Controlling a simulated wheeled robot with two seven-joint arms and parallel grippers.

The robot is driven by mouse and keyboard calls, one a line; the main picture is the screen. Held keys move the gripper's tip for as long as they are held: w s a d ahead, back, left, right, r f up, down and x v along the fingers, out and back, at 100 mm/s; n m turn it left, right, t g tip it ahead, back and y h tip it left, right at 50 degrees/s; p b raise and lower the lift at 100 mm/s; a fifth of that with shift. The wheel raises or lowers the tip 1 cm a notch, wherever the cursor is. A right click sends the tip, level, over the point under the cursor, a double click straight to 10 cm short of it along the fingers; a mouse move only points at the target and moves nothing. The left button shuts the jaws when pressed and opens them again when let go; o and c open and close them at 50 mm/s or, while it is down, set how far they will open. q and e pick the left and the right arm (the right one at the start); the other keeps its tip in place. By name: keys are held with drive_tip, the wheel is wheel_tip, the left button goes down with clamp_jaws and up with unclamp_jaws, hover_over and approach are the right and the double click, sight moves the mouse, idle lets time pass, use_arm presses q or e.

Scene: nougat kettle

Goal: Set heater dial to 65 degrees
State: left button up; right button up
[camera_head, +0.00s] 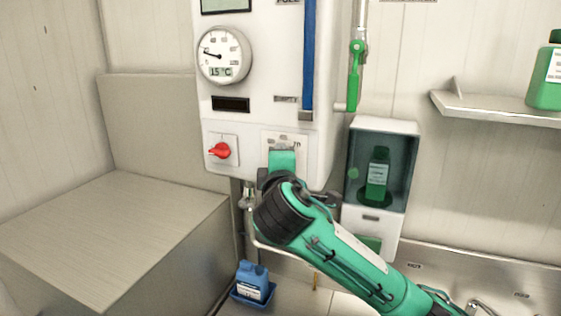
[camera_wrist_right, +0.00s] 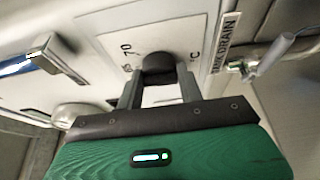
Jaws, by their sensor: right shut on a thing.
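The heater dial is a dark round knob (camera_wrist_right: 158,63) on a white plate in the right wrist view. My right gripper (camera_wrist_right: 160,82) is shut on it, one finger on each side. Printed marks, including "70" and a "C", show around the knob; its pointer and exact setting cannot be read. In the head view the dial plate (camera_head: 285,137) shows above my right gripper (camera_head: 282,165), which hides the knob. My left gripper is not in view.
The white heater cabinet carries a round gauge (camera_head: 223,55) reading 15 °C and a red switch (camera_head: 219,151) left of the dial. A green lever (camera_head: 355,78) hangs at its right. A dispenser box (camera_head: 384,128) with a green bottle stands right of my wrist. A "TANK DRAIN" label (camera_wrist_right: 226,42) is near the knob.

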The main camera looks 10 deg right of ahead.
idle(0.4)
drive_tip(key=o, duration=1)
drive_tip(key=s+a+b, duration=0.2)
drive_tip(key=s+b, duration=0.4)
drive_tip(key=s, duration=0.7)
drive_tip(key=shift+s+a, duration=0.2)
drive_tip(key=shift+a, duration=0.15)
drive_tip(key=shift+f, duration=0.1)
